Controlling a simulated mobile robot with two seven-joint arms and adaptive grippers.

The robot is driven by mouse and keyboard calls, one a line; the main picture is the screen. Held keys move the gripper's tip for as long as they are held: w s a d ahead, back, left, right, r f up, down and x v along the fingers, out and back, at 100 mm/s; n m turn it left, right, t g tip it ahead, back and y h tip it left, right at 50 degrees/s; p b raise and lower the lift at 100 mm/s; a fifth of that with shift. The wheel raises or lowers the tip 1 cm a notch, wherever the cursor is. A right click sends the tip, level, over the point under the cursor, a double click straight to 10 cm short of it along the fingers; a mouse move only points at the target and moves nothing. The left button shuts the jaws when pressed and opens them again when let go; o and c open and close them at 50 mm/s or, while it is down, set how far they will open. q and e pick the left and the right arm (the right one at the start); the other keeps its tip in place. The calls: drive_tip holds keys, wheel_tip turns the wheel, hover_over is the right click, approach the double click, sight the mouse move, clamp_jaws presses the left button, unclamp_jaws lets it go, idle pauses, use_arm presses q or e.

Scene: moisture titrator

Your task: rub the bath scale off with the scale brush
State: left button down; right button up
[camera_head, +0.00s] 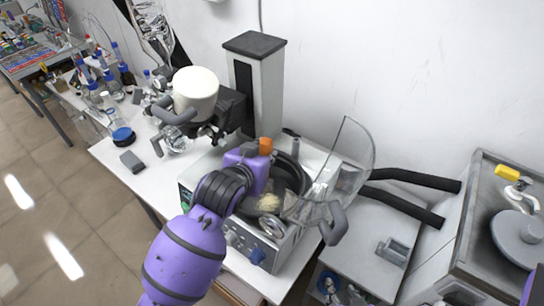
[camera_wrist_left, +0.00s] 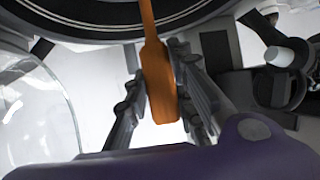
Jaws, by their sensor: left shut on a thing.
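The scale brush shows as an orange handle (camera_wrist_left: 158,80) between the two fingers of my left gripper (camera_wrist_left: 165,110) in the left wrist view. My left gripper (camera_head: 258,160) is shut on it. In the head view the orange end of the brush (camera_head: 266,146) sticks up beside the purple gripper body. The bath (camera_head: 300,184) is a dark round vessel in a white unit, and my gripper is above its left side. A pale yellowish patch, seemingly the scale (camera_head: 270,202), shows inside the bath. The brush's bristle end is hidden, so contact cannot be told. My right gripper is out of view.
A clear curved shield (camera_head: 350,165) stands open right of the bath. A grey block (camera_head: 131,161) lies on the table to the left. Black hoses (camera_head: 415,180) run right.

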use_arm(q)
drive_tip(key=shift+f, duration=0.1)
drive_tip(key=s+a, duration=0.2)
drive_tip(key=shift+s+a, duration=0.3)
drive_tip(key=shift+s, duration=0.05)
idle(0.3)
drive_tip(key=shift+d, duration=0.1)
drive_tip(key=shift+s+d, duration=0.35)
drive_tip(key=shift+d, duration=0.55)
drive_tip(key=shift+s+d, duration=0.3)
drive_tip(key=shift+d, duration=0.6)
drive_tip(key=shift+s+d, duration=0.35)
drive_tip(key=shift+d, duration=0.5)
drive_tip(key=shift+s+d, duration=0.3)
drive_tip(key=shift+d, duration=0.55)
